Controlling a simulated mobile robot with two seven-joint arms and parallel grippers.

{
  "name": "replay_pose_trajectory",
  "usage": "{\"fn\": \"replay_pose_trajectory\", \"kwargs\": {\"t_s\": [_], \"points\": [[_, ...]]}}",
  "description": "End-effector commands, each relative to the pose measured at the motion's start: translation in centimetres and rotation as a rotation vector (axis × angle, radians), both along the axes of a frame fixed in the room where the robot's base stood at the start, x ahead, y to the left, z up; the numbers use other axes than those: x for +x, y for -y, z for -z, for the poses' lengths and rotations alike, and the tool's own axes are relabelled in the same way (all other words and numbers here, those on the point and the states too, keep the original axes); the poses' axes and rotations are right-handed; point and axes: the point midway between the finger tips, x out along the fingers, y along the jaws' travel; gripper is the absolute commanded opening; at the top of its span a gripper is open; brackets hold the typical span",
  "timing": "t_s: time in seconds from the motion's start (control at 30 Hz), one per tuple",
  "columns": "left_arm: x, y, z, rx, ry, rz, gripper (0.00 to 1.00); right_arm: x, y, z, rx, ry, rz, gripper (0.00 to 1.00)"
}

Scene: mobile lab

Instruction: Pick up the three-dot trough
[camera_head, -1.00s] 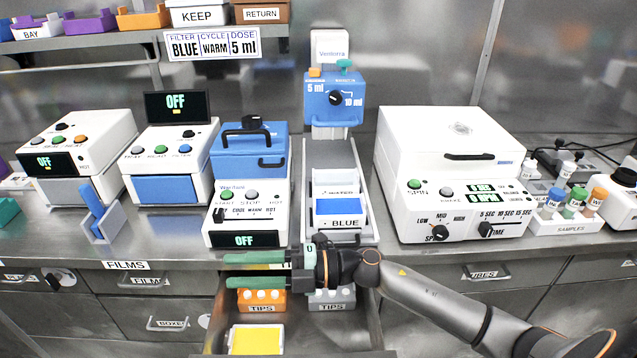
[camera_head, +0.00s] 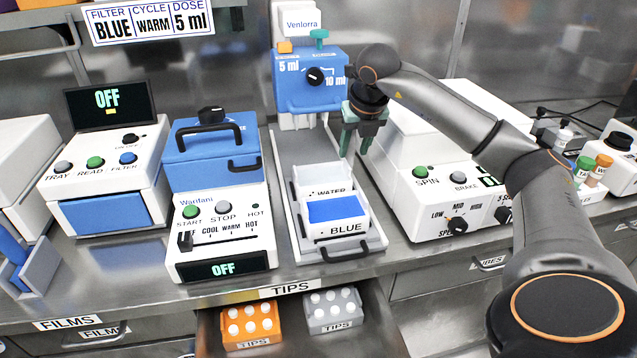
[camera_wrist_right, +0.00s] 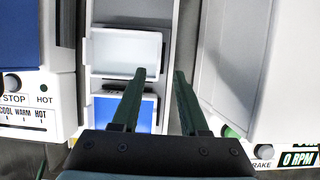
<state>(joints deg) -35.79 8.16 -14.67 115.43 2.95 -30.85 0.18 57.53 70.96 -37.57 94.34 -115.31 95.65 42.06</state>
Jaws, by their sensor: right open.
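The front trough (camera_head: 347,231), labelled BLUE, holds blue liquid; the rear trough (camera_head: 300,180), labelled WATER, looks white inside. Small dark dots sit beside the labels, too small to count surely. The wrist view shows the rear trough (camera_wrist_right: 125,50) and the front trough (camera_wrist_right: 106,108) left of and below my fingers. My right gripper (camera_head: 356,150) points down, open and empty, above and right of the rear trough, apart from both. My left gripper is not in view.
The white spin machine (camera_head: 410,150) stands close on the right of the bed. The Warifani machine (camera_head: 222,215) stands on the left. An open drawer below holds an orange tip box (camera_head: 252,340) and a grey tip box (camera_head: 333,327).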

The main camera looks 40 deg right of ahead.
Motion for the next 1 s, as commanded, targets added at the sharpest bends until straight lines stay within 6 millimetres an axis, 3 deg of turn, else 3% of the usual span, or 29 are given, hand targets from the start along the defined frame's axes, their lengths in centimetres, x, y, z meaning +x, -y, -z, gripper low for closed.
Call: {"fn": "replay_pose_trajectory", "kwargs": {"t_s": [0.1,0.37,0.6,0.93,1.0], "points": [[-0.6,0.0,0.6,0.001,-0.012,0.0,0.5,0.7,0.3,1.9,0.003,-0.001,-0.001,0.44],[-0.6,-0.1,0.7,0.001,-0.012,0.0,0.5,1.5,0.7,3.9,0.003,-0.001,-0.003,0.44],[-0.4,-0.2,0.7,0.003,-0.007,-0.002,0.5,2.9,1.4,7.0,0.003,-0.001,-0.004,0.44],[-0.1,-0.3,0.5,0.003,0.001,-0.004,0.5,3.2,1.6,7.7,0.002,0.001,-0.004,0.44],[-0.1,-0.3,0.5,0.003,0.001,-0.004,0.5,3.2,1.6,7.7,0.002,0.001,-0.004,0.37]]}}
